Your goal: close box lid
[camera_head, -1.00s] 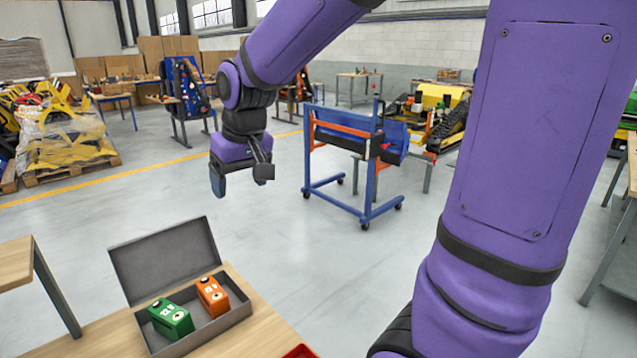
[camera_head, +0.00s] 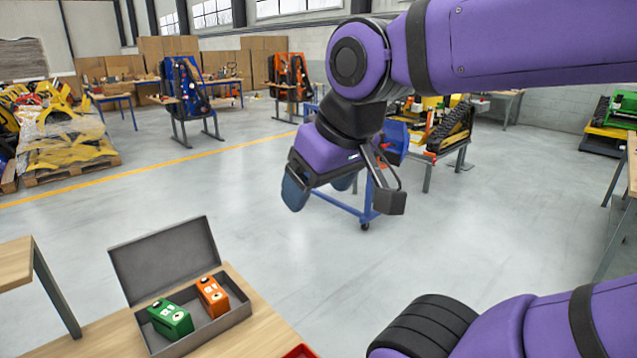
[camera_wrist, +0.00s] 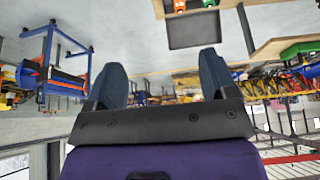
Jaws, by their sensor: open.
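A dark grey box (camera_head: 236,318) stands on a wooden table at the lower left in the head view. Its lid (camera_head: 166,260) is raised, tilted up along the box's back edge. Inside lie a green block (camera_head: 171,319) and an orange block (camera_head: 212,297). My gripper (camera_head: 318,188) is open and empty, in the air over the floor, up and to the right of the box and apart from it. In the wrist view its two fingers (camera_wrist: 163,82) are spread. The lid also shows there, near the top (camera_wrist: 197,30).
The wooden table top (camera_head: 262,330) also bears a red thing (camera_head: 300,352) at its front edge, mostly cut off. Another wooden table (camera_head: 16,253) stands at left. A blue wheeled frame (camera_head: 352,205) stands behind my gripper. The floor between is clear.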

